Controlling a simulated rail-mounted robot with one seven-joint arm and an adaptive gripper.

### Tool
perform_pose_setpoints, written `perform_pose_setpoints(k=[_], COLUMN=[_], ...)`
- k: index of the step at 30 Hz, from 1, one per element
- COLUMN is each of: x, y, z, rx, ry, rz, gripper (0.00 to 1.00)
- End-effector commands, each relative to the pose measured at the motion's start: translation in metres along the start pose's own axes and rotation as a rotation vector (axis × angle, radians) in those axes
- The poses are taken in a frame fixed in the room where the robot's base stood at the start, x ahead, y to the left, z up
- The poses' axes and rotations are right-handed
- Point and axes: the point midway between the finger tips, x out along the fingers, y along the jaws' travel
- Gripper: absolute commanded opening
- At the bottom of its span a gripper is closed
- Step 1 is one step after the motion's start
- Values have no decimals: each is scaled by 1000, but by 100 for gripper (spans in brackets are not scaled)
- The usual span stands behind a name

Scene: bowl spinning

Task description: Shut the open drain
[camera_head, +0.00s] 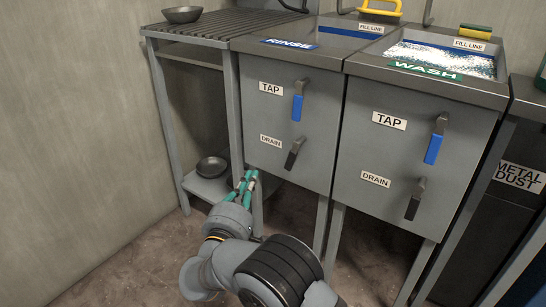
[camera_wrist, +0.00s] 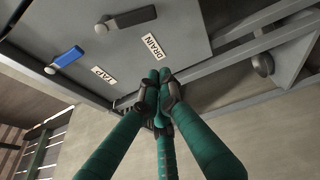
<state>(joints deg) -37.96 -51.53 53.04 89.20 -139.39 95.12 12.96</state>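The rinse basin's dark drain lever (camera_head: 294,154) hangs below a blue tap lever (camera_head: 297,106) on the left grey panel, slanting down to the left. The wash basin's drain lever (camera_head: 415,200) hangs on the right panel, below its blue tap lever (camera_head: 435,142). I cannot tell from the angles which drain is open. My gripper (camera_head: 250,174) has teal fingers with the tips together, empty, left of and below the rinse drain lever and apart from it. In the wrist view my gripper (camera_wrist: 160,76) is below the DRAIN label (camera_wrist: 154,46) and drain lever (camera_wrist: 125,18).
A slatted rack (camera_head: 225,22) with a dark bowl (camera_head: 182,14) stands left; another bowl (camera_head: 212,167) rests on its lower shelf. The wash basin (camera_head: 440,55) holds foamy water. A metal dust bin (camera_head: 480,200) stands right. Table legs (camera_head: 320,222) stand near my arm.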

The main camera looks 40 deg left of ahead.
Motion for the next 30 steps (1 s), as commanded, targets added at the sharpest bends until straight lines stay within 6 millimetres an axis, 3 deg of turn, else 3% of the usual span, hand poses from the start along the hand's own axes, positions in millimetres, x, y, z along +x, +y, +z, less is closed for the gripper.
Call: perform_pose_setpoints(k=[3,9,14,28,30], x=[0,2,14,100,99], y=[5,5,3,4,-1], z=[4,7,8,10,16], rx=[262,477,500,496,492], ry=[-13,-21,-23,-24,-21], rz=[19,24,24,25,22], gripper=[0,0,0,0,0])
